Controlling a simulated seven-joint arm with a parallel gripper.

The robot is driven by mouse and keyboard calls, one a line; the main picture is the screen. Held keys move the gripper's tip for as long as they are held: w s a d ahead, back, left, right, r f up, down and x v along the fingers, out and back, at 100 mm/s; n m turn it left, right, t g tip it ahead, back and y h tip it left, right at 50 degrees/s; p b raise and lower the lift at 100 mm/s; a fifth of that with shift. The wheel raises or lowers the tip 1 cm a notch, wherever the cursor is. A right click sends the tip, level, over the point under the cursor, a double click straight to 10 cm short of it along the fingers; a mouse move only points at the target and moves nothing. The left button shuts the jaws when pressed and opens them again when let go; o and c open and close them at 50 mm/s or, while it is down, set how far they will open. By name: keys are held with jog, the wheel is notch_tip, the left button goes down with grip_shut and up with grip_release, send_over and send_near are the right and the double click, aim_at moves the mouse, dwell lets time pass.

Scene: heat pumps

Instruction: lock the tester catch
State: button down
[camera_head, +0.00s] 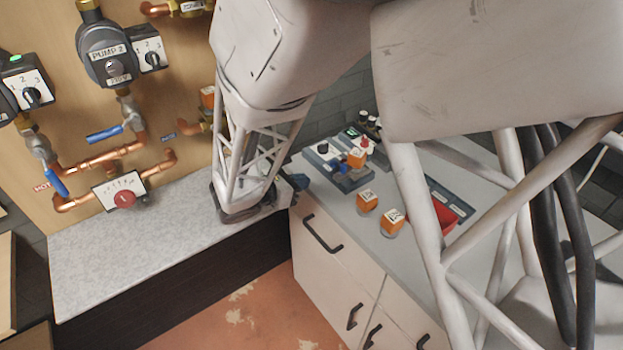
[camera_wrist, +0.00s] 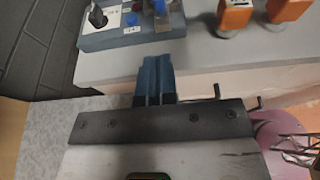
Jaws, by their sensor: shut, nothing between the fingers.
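The tester (camera_head: 350,178) is a grey-blue box on the grey worktop, with an orange block (camera_head: 357,157) on it. Small blue parts (camera_head: 340,168) show on its top; I cannot tell which is the catch or how it is set. In the wrist view the tester (camera_wrist: 120,40) is at the top left, with a dark knob (camera_wrist: 97,17) and an upright blue part (camera_wrist: 160,8). My gripper (camera_wrist: 157,62) is shut and empty, its blue fingers together in front of the tester's near edge. In the head view my gripper (camera_head: 300,182) is left of the tester, partly hidden by my arm.
Two orange-topped parts (camera_head: 367,201) (camera_head: 393,221) stand on the worktop right of the tester, near its front edge. A red bin (camera_head: 445,216) is farther right, partly hidden by my arm. Drawers with dark handles (camera_head: 321,236) are below. Pumps and copper pipes fill the left wall board.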

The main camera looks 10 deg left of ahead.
jog(key=shift+v, duration=1.4)
jog(key=shift+d, duration=0.1)
jog(key=s+d+r+m+g+y, duration=0.1)
jog(key=s+d+r+m+g, duration=0.2)
jog(key=d, duration=0.4)
jog(key=s+d+r+m+g, duration=0.1)
jog(key=d+r+m+g, duration=0.15)
jog(key=d+m, duration=0.35)
jog(key=s+d+r+m+g+y, duration=0.1)
jog(key=s+d+r+m+g, duration=0.2)
jog(key=d, duration=0.5)
jog(key=s+d+r+m+y, duration=0.8)
jog(key=s+d+m, duration=0.3)
jog(key=s+m, duration=0.3)
jog(key=shift+s+d+r+m, duration=0.35)
jog(key=shift+r+m, duration=0.15)
jog(key=shift+m, duration=0.2)
